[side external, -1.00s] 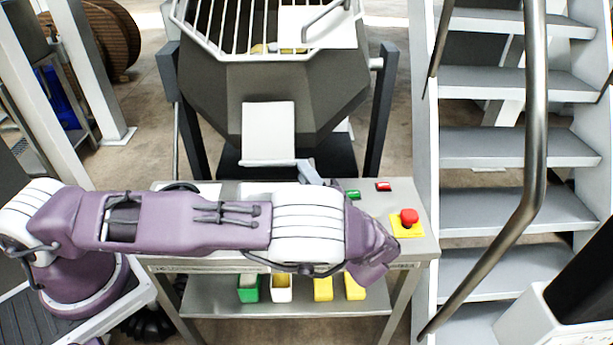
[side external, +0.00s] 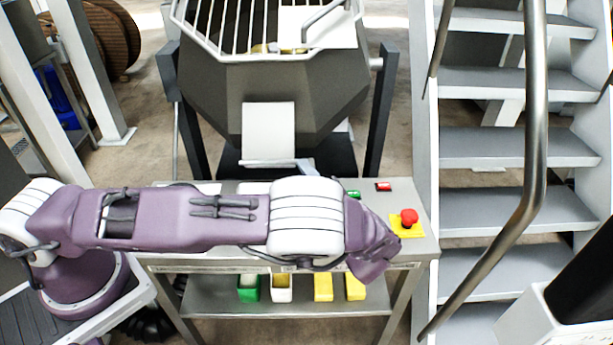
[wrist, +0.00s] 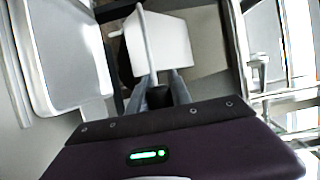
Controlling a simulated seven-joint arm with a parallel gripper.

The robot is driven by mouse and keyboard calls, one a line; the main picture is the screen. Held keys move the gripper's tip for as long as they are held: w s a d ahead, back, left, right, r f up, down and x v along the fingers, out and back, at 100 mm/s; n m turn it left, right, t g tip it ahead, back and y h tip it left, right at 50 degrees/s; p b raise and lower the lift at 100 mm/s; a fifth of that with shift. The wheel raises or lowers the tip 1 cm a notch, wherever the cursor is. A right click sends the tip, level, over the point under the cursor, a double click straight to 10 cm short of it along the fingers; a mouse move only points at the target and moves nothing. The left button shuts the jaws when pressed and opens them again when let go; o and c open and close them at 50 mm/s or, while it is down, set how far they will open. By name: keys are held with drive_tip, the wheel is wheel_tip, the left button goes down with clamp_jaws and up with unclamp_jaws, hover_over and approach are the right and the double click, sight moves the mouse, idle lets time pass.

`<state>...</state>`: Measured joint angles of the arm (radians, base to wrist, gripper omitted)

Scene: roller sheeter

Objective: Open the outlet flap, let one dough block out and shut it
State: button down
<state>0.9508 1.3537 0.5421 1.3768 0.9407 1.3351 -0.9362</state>
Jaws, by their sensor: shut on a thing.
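The white outlet flap (side external: 269,130) hangs on the front of the dark grey hopper (side external: 330,95), with a thin bar along its lower edge. The flap also shows in the wrist view (wrist: 170,42), with the bar on its near side. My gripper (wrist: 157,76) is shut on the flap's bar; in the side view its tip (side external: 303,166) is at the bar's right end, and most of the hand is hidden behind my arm. Small yellowish pieces (side external: 259,48) show through the hopper's grid; I cannot tell whether they are dough blocks. No dough block shows below the flap.
A steel table (side external: 425,245) stands below, with a red emergency button (side external: 408,216) and green and red switches. Green, white and yellow bins (side external: 323,288) sit on its lower shelf. Grey stairs with a handrail (side external: 530,150) stand at the right.

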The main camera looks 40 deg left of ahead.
drive_tip(key=w+a+r+m+g+h, duration=0.3)
drive_tip(key=w+a+r+g+h, duration=0.2)
drive_tip(key=h, duration=0.4)
drive_tip(key=shift+r+g, duration=0.4)
drive_tip(key=shift+g, duration=0.2)
idle(0.3)
idle(0.4)
drive_tip(key=c, duration=1.2)
unclamp_jaws()
drive_tip(key=shift+w, duration=0.1)
drive_tip(key=shift+o, duration=0.2)
drive_tip(key=shift+d, duration=0.1)
drive_tip(key=v, duration=0.7)
